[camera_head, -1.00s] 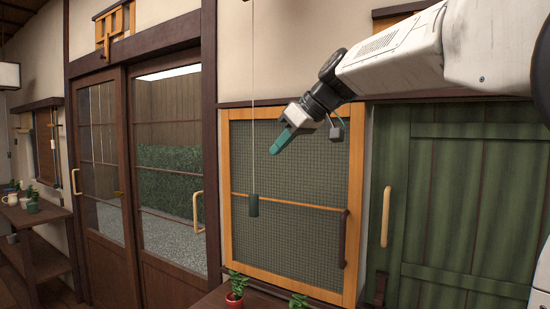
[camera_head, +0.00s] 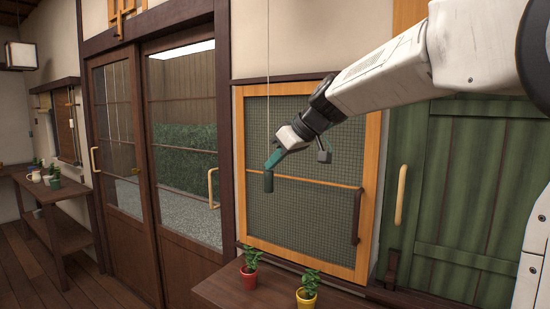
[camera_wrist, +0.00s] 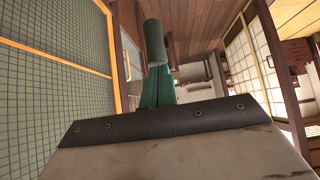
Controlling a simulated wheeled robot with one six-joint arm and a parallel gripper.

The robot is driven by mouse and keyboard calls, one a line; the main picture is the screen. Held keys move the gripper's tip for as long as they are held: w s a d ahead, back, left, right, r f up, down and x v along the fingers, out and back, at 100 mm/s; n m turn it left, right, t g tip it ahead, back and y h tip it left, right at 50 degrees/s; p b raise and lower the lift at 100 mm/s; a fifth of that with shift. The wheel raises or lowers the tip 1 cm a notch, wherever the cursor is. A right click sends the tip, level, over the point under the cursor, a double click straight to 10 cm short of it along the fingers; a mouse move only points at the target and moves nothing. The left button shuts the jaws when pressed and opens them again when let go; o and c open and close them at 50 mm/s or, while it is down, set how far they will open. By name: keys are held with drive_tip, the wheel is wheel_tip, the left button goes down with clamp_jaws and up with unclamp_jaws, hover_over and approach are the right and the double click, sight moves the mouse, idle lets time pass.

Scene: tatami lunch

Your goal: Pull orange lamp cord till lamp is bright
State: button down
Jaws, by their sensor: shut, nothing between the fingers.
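A thin pale cord (camera_head: 268,90) hangs from above the top edge of the head view. A dark green cylindrical pull (camera_head: 268,183) hangs at its lower end, in front of the mesh panel. No orange cord shows. My gripper (camera_head: 271,166) has teal fingers, shut and empty, pointing down-left at the top of the pull. In the wrist view the pull (camera_wrist: 154,42) appears just beyond the fingertips (camera_wrist: 157,68). I cannot tell whether they touch it. The cord's upper end is out of view. A white box lantern (camera_head: 22,56) hangs at the far upper left and looks dim.
Behind the cord is an orange-framed mesh panel (camera_head: 310,225) with a dark handle. A green plank door (camera_head: 460,190) is at right. A wooden ledge (camera_head: 225,287) below holds potted plants in a red pot (camera_head: 249,279) and a yellow pot (camera_head: 306,300). Sliding doors stand at left.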

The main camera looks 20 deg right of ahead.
drive_tip(key=shift+s+f, duration=0.1)
drive_tip(key=shift+f, duration=2.1)
drive_tip(key=shift+r, duration=0.1)
wheel_tip(320, 180, up, 12)
drive_tip(key=f, duration=0.1)
hover_over(272, 180)
drive_tip(key=s+d, duration=0.5)
drive_tip(key=s, duration=0.1)
drive_tip(key=shift+s+a+r, duration=0.1)
drive_tip(key=shift+r, duration=0.15)
